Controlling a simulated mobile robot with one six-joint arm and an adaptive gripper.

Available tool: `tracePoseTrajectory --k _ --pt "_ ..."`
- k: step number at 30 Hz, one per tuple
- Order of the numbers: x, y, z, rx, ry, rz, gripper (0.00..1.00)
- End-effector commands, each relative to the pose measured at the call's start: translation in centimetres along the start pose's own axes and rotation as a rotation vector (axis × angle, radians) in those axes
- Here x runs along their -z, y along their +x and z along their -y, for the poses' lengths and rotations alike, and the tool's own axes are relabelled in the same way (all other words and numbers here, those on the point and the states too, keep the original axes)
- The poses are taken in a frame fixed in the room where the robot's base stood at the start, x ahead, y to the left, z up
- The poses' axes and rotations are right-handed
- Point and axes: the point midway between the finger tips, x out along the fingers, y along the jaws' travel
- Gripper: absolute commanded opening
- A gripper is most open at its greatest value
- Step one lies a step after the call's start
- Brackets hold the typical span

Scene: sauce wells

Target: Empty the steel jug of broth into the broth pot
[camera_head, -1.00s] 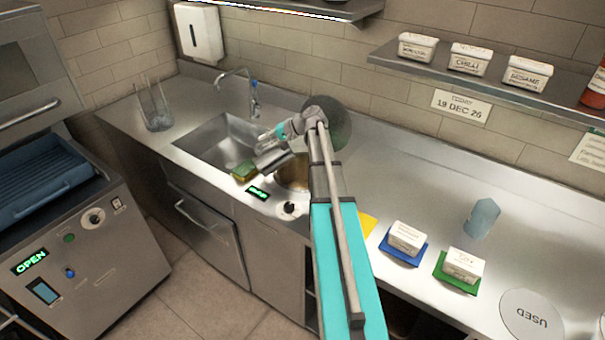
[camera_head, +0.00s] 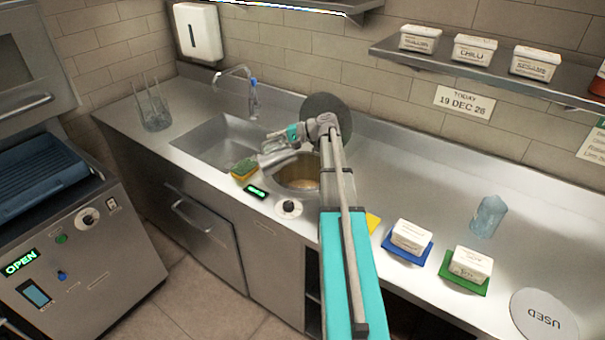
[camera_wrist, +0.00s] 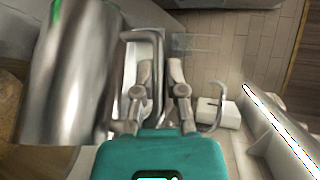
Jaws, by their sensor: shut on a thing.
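The steel jug (camera_wrist: 72,75) fills the left of the wrist view, with its handle (camera_wrist: 155,80) between my fingers. My gripper (camera_wrist: 162,70) is shut on that handle. In the head view my gripper (camera_head: 280,141) is at the back left of the broth pot (camera_head: 298,175), above the counter. The jug is small and partly hidden there, and I cannot tell its exact tilt. The broth pot is a round well set in the counter, with brownish broth inside. My arm hides its right side. The jug's inside does not show.
The sink (camera_head: 215,145) lies left of the pot, with a sponge (camera_head: 244,169) at its front edge. A round lid (camera_head: 326,112) stands behind my wrist. White tubs (camera_head: 411,236) on coloured mats and a clear container (camera_head: 488,215) stand to the right.

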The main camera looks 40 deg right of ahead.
Motion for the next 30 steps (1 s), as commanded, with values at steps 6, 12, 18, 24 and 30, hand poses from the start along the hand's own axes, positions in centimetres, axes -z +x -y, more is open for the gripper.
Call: tracePoseTrajectory --k 6,12,18,24,30 --pt "0.6 -0.9 -0.6 0.047 0.019 0.009 0.00" --pt "0.9 -1.7 -0.7 0.090 0.037 0.019 0.00" --pt "1.1 -2.3 -0.5 0.134 0.055 0.027 0.00" --pt "1.3 -2.9 -0.4 0.177 0.074 0.037 0.00" --pt "1.6 -3.6 -0.3 0.223 0.092 0.046 0.00"
